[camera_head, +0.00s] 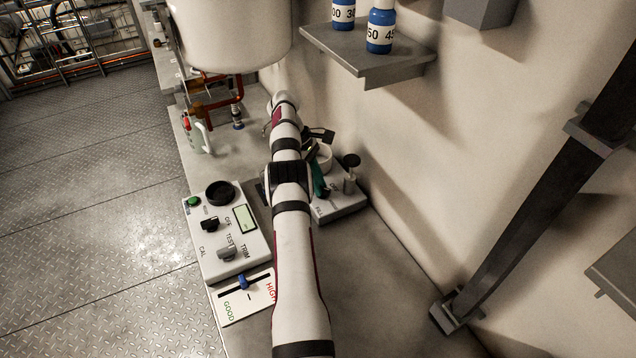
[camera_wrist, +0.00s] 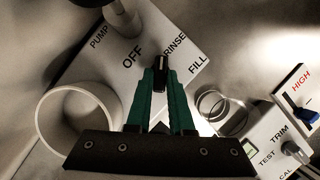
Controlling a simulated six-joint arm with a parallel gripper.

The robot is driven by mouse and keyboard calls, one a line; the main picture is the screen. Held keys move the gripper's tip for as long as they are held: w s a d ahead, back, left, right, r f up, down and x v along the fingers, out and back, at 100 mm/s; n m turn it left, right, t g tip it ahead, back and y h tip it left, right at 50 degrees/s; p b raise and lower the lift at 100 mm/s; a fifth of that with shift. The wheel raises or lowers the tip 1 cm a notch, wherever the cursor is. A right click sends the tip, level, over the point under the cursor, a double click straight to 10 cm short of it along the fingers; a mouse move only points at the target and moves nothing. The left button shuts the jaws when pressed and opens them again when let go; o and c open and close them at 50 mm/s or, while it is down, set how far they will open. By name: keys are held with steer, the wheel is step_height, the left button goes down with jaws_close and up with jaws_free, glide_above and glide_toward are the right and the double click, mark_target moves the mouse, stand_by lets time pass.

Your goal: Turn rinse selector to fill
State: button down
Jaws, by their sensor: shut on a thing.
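The rinse selector (camera_wrist: 161,65) is a small black knob on a light panel (camera_wrist: 95,65) lettered PUMP, OFF, RINSE and FILL. In the wrist view its upper end lies between the OFF and RINSE lettering, closer to RINSE; its exact pointing is hard to tell. My gripper (camera_wrist: 161,76) has green fingers, and their tips are shut on the knob from both sides. In the head view the panel (camera_head: 349,203) sits by the wall at right of my arm. One green finger shows there, and the knob is hidden.
A dark-knobbed post (camera_head: 350,175) stands on the panel, with a white ring-shaped cup (camera_wrist: 42,118) near my gripper. A test box (camera_head: 205,257) and a GOOD/HIGH slider card (camera_head: 262,298) lie left of my arm. A shelf (camera_head: 365,62) with blue bottles juts out above.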

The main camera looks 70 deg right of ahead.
stand_by(0.3)
steer(key=c, duration=0.8)
jaws_free()
steer(key=n, duration=0.1)
steer(key=n+h, duration=0.1)
steer(key=n, duration=0.2)
steer(key=shift+a+r+n+h, duration=0.1)
steer(key=shift+a+n+h, duration=0.2)
steer(key=shift+h, duration=0.1)
steer(key=n, duration=0.2)
steer(key=n+t+h, duration=0.1)
steer(key=n, duration=0.1)
steer(key=shift+s+a+n+h, duration=0.15)
steer(key=shift+a+n+h, duration=0.05)
steer(key=shift+n+h, duration=0.1)
steer(key=w+a+r+n, duration=0.1)
steer(key=w+a+r, duration=0.1)
steer(key=r, duration=0.5)
steer(key=w+a+r, duration=0.2)
steer(key=r, duration=0.5)
steer(key=w+a+r+m+t, duration=0.1)
steer(key=w+a+r+m, duration=0.1)
steer(key=a, duration=0.6)
steer(key=w+a+r+m+t, duration=0.1)
steer(key=w+a+r+m, duration=0.1)
steer(key=w+a, duration=0.3)
steer(key=a, duration=0.4)
steer(key=shift+w+r, duration=0.15)
steer(key=shift+r, duration=0.15)
